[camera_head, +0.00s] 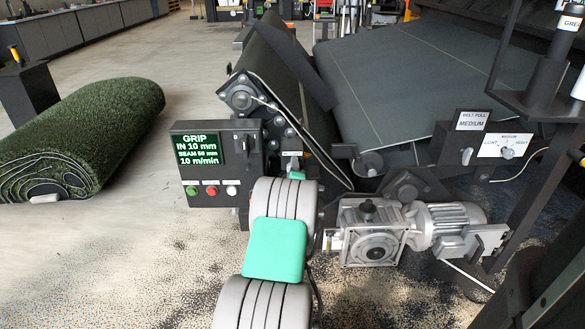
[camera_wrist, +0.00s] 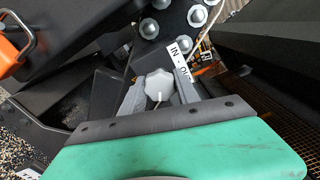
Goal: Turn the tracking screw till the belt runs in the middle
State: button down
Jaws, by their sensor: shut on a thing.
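The tracking screw's pale lobed knob (camera_wrist: 158,86) sits between the two grey fingers of my gripper (camera_wrist: 159,95) in the wrist view. The fingers are shut on it from both sides. A white label (camera_wrist: 179,62) reading IN and OUT is just behind the knob. In the head view my arm hides the knob and most of the gripper, in front of the belt frame's near end. The wide dark grey belt (camera_head: 415,75) slopes away behind. A control box screen (camera_head: 197,149) reads GRIP, IN 10 mm, SEAM 50 mm, 10 m/min.
A turf roll (camera_head: 80,135) lies on the floor at left. A motor gearbox (camera_head: 372,235) stands close right of my arm. A belt pull dial (camera_head: 507,152) labelled light, medium and heavy is at right. Bolt heads (camera_wrist: 197,15) sit just beyond the knob. Floor at lower left is clear.

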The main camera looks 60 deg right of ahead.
jog(key=shift+f, duration=0.1)
dwell(0.4)
jog(key=c, duration=0.9)
grip_release()
jog(key=p+v, duration=0.2)
jog(key=v, duration=0.6)
